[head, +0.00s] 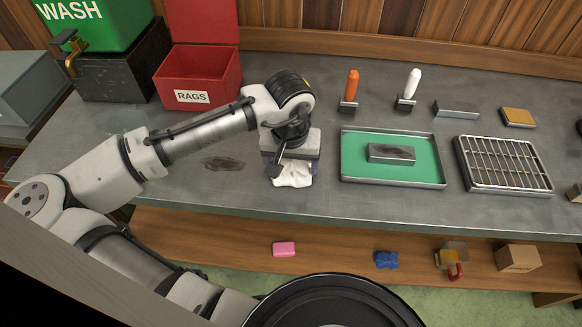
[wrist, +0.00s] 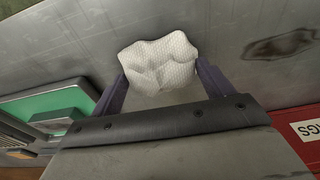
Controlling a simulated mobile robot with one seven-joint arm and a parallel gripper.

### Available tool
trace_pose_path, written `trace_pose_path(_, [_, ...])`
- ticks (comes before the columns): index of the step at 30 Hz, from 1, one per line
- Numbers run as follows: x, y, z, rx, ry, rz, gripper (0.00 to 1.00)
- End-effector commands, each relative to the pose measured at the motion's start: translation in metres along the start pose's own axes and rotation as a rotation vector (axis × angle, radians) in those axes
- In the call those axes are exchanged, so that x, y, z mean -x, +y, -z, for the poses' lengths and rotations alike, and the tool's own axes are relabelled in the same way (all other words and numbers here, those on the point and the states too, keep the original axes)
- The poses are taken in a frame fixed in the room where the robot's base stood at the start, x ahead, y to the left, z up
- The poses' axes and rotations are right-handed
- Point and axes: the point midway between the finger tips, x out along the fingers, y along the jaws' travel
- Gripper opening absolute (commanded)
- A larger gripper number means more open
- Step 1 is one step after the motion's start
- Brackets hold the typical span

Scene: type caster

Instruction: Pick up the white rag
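The white rag (head: 294,175) is a small crumpled cloth on the grey counter, near its front edge and left of the green tray. In the wrist view the rag (wrist: 160,62) shows a dimpled weave and sits between the tips of my two fingers. My gripper (wrist: 162,72) is open, its dark fingers wide apart on either side of the rag. The rag nearly fills the gap; I cannot tell whether both fingers touch it. In the head view my gripper (head: 290,168) points down over the rag and hides its back part.
A red RAGS bin (head: 197,80) with its lid up stands at the back left. A green-lined tray (head: 355,170) holding a grey block (head: 391,153) and a wire rack (head: 503,165) lie to the right. A dark stain (head: 222,163) marks the counter left of my gripper.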

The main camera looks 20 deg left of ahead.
Motion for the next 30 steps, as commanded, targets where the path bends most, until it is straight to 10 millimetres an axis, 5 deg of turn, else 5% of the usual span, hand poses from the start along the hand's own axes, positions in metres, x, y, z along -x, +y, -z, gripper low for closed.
trace_pose_path(6, [0.000,0.000,0.000,0.000,0.000,0.000,0.54])
trace_pose_path(18, [0.011,0.000,0.002,0.000,0.001,-0.001,0.54])
trace_pose_path(23, [0.038,0.000,0.006,0.000,0.004,0.000,0.54])
trace_pose_path(30, [0.110,0.001,0.015,-0.001,0.005,0.000,0.54])
